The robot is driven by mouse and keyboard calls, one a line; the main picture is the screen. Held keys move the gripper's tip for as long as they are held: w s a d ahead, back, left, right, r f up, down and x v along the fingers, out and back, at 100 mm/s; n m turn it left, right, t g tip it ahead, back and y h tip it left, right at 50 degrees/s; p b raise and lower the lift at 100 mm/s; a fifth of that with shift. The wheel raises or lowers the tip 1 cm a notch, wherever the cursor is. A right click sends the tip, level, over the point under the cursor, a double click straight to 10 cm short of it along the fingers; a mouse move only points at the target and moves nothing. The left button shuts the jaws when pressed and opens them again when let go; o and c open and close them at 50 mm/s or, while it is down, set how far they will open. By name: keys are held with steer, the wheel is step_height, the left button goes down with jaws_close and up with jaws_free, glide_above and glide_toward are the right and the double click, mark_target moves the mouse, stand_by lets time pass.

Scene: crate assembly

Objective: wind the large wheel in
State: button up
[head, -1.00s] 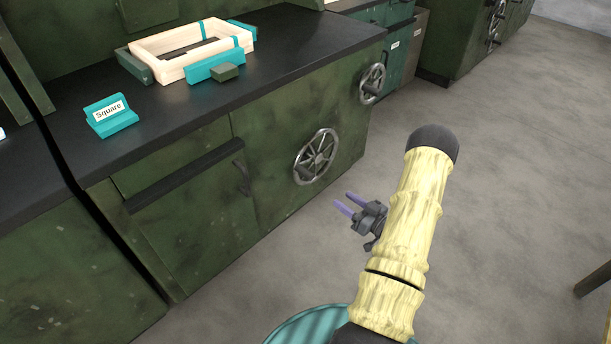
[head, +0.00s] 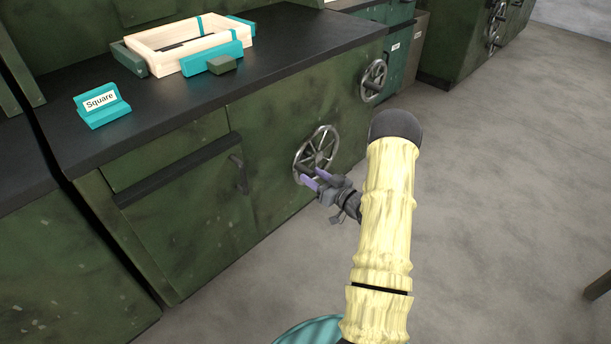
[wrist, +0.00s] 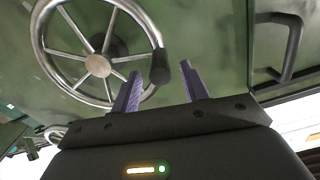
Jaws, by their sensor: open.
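The large wheel (head: 316,153) is a grey metal handwheel with several spokes on the green cabinet's front. It also shows at the upper left of the wrist view (wrist: 98,66). A dark knob (wrist: 160,66) stands out from its rim. My gripper (head: 306,176) is in front of the lower part of the wheel. In the wrist view its two purple fingers are apart, and the knob appears between and beyond their tips. Nothing is held. I cannot tell how far the fingertips are from the knob.
A smaller wheel (head: 373,80) is on the cabinet to the right. A dark door handle (head: 239,173) sticks out left of the large wheel. The countertop holds a wooden frame (head: 160,65) and a teal "Square" sign (head: 102,106). The floor (head: 490,210) on the right is clear.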

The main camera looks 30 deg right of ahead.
mark_target(297, 165)
steer(key=shift+b+x, duration=0.6)
steer(key=shift+x, duration=1.4)
jaws_close()
